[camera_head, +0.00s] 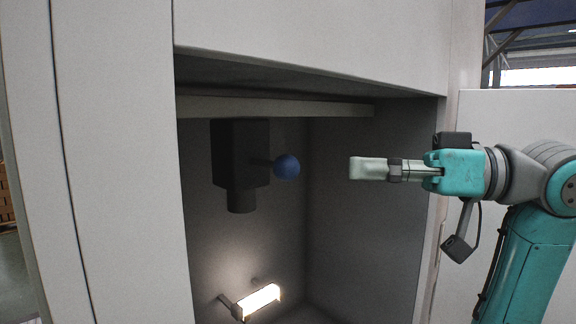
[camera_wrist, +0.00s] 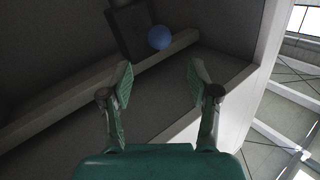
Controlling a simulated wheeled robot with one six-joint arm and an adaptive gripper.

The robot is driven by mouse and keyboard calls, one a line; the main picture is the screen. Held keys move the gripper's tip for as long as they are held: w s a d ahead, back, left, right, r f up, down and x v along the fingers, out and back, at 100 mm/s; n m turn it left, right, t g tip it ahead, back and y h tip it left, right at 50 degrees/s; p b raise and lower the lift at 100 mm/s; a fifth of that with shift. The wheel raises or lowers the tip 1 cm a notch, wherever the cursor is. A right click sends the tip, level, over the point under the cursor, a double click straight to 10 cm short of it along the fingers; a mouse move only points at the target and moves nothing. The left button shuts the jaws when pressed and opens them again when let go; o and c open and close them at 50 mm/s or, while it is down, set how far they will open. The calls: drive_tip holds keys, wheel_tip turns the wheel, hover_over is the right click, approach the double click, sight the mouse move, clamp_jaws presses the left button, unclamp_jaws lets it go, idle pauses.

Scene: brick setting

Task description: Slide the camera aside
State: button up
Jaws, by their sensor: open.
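The camera (camera_head: 240,158) is a dark box with a short round lens part pointing down. It hangs beneath a pale horizontal rail (camera_head: 290,107) inside a cabinet recess. A blue ball knob (camera_head: 287,168) sticks out from its right side. In the wrist view the camera (camera_wrist: 128,30) and blue knob (camera_wrist: 159,38) show at the top, beyond my fingertips. My gripper (camera_head: 355,168) is to the right of the knob at about its height, apart from it. In the wrist view my gripper (camera_wrist: 160,80) has its fingers spread with nothing between them.
A lit lamp (camera_head: 258,301) stands low in the recess below the camera. The cabinet's right edge (camera_head: 440,200) is close to my arm. White panels frame the opening above (camera_head: 310,40) and at left (camera_head: 115,160). The space between knob and gripper is clear.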

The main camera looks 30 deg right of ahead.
sight(289, 165)
drive_tip(key=x, duration=1)
drive_tip(key=shift+w, duration=0.1)
clamp_jaws()
